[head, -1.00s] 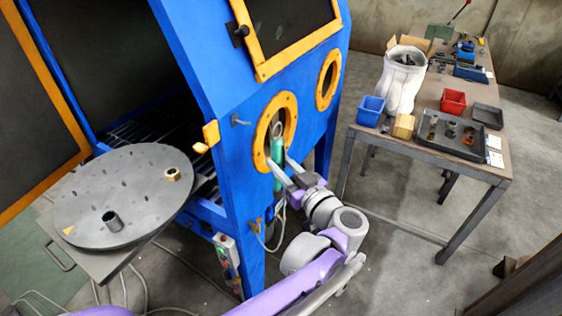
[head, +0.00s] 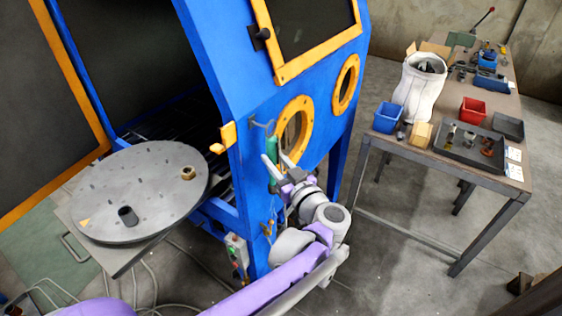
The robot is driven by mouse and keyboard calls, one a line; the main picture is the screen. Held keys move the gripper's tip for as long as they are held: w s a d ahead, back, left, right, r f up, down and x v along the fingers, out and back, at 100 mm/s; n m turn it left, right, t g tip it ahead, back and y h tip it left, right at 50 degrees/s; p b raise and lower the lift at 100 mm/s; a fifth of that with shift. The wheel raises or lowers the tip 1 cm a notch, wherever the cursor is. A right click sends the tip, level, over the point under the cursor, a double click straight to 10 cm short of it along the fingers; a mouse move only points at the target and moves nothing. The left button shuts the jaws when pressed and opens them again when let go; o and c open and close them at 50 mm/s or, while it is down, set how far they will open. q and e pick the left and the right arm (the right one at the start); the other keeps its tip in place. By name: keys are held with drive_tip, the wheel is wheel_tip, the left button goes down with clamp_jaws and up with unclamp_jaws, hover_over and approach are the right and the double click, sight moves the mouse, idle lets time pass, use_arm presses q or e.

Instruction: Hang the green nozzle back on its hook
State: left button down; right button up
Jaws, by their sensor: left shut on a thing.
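The green nozzle (head: 272,147) is upright at the blue cabinet's front, just left of the lower round orange-rimmed port. My left gripper (head: 275,167) is shut on it, and the fingers partly hide its lower part. The small metal hook (head: 262,124) sticks out from the blue cabinet wall, right beside the nozzle's top end. I cannot tell whether the nozzle's loop is around the hook or only beside it. My right gripper is not in view.
The blue cabinet (head: 225,65) stands open at its left side, with a round grey turntable (head: 140,200) in front. An orange latch (head: 226,136) juts out near the hook. A workbench (head: 440,165) with bins stands at right, with bare floor between.

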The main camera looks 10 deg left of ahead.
use_arm(q)
drive_tip(key=shift+w+a+f, duration=0.1)
drive_tip(key=shift+w+a, duration=0.2)
drive_tip(key=shift+a, duration=0.45)
drive_tip(key=shift+w+a+f+b, duration=0.15)
drive_tip(key=shift+a+f+b, duration=0.25)
drive_tip(key=shift+a+f, duration=0.1)
drive_tip(key=c, duration=0.5)
unclamp_jaws()
